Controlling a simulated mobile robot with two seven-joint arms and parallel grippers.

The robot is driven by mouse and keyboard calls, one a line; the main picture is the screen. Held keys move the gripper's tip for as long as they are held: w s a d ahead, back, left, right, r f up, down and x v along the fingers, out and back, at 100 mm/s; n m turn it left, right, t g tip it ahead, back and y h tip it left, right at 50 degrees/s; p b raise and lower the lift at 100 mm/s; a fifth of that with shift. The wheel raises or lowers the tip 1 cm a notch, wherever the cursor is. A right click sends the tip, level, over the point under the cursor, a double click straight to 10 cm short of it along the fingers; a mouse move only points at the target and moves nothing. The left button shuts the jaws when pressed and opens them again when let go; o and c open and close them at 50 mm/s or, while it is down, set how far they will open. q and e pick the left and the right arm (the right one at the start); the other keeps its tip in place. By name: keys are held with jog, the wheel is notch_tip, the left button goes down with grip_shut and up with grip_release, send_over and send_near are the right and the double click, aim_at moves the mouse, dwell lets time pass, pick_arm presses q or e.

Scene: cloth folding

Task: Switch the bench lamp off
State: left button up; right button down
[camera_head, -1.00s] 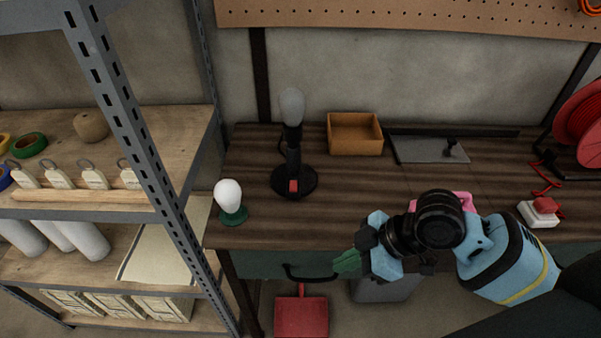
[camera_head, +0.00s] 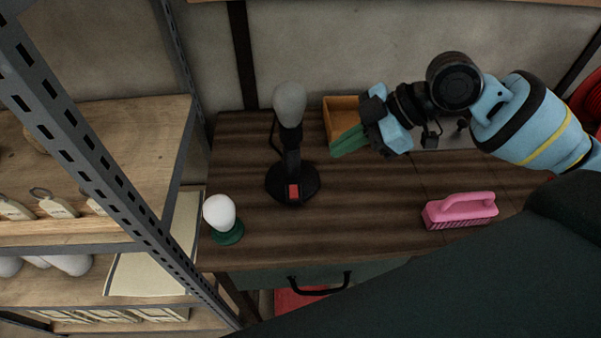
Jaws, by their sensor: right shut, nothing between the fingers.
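The bench lamp (camera_head: 290,140) stands upright on the wooden bench, with a round black base, a black stem and a grey bulb (camera_head: 290,103) at the top that shows no glow. A red switch (camera_head: 293,191) sits on the front of its base. My right gripper (camera_head: 342,146) has green fingers, shut and empty, pointing left. In the picture its fingertips are just right of the lamp stem, above the switch, with a gap between. I cannot tell its exact height. My left gripper is not in view.
A white bulb on a green stand (camera_head: 222,213) is at the bench's front left. A pink brush (camera_head: 460,209) lies to the right. An orange-brown box (camera_head: 341,105) is behind my gripper, partly hidden. A metal shelf post (camera_head: 95,165) rises at left. The front middle of the bench (camera_head: 360,215) is clear.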

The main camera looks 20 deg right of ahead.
send_over(290, 195)
jog(key=d, duration=0.3)
jog(key=f, duration=0.7)
jog(key=shift+a+f, duration=0.15)
jog(key=shift+a, duration=0.1)
notch_tip(290, 195, down, 2)
jog(key=shift+w+d+f, duration=0.15)
jog(key=shift+f, duration=0.05)
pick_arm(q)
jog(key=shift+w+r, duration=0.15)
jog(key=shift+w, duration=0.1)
pick_arm(e)
jog(key=shift+w+f, duration=0.1)
jog(key=shift+f, duration=0.5)
jog(key=shift+f, duration=0.1)
jog(key=shift+w+d+f, duration=0.1)
jog(key=shift+f, duration=0.15)
jog(key=shift+s, duration=0.2)
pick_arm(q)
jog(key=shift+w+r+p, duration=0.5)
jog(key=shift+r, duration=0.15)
pick_arm(e)
jog(key=shift+s+a, duration=0.25)
jog(key=shift+s, duration=0.45)
